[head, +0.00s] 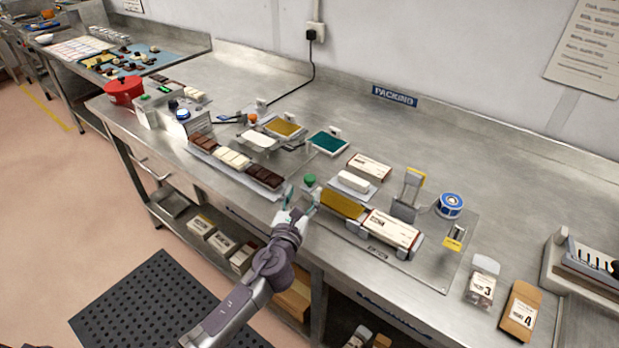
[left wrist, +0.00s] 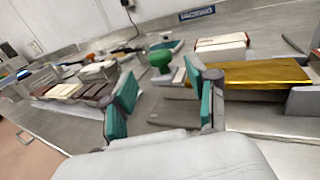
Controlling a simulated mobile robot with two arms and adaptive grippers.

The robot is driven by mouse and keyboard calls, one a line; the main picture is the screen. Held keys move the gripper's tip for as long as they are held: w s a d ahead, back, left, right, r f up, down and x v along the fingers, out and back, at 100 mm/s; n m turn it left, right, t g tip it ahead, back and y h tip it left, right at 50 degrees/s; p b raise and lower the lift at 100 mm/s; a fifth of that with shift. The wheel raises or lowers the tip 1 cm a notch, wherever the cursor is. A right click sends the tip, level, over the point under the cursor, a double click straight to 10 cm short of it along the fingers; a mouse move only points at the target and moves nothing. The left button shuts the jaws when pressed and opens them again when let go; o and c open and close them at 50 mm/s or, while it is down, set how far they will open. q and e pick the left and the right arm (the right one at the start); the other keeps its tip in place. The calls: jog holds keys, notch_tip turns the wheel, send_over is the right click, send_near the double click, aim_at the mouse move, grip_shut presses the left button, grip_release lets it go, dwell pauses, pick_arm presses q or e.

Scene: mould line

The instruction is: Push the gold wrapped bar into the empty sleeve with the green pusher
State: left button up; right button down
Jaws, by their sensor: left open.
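The gold wrapped bar (head: 342,203) lies on the packing board, its right end close to the white and brown sleeve (head: 392,229). I cannot see into the sleeve. The bar also fills the right of the left wrist view (left wrist: 262,73). The green pusher (head: 310,180) stands upright just beyond my left gripper, left of the bar; its round green knob shows in the left wrist view (left wrist: 160,57). My left gripper (head: 302,194) is open and empty, its fingers on either side of the knob in the wrist view (left wrist: 162,82), apparently not touching it. My right gripper is out of view.
A blue tape roll (head: 450,205) and a grey stand (head: 405,207) are to the right. Trays of chocolate bars (head: 233,159) lie left. The bench's back right is clear.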

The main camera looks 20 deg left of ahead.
aim_at(308, 183)
pick_arm(q)
jog(key=w, duration=0.7)
jog(key=shift+a, duration=0.1)
jog(key=shift+s, duration=0.1)
grip_shut()
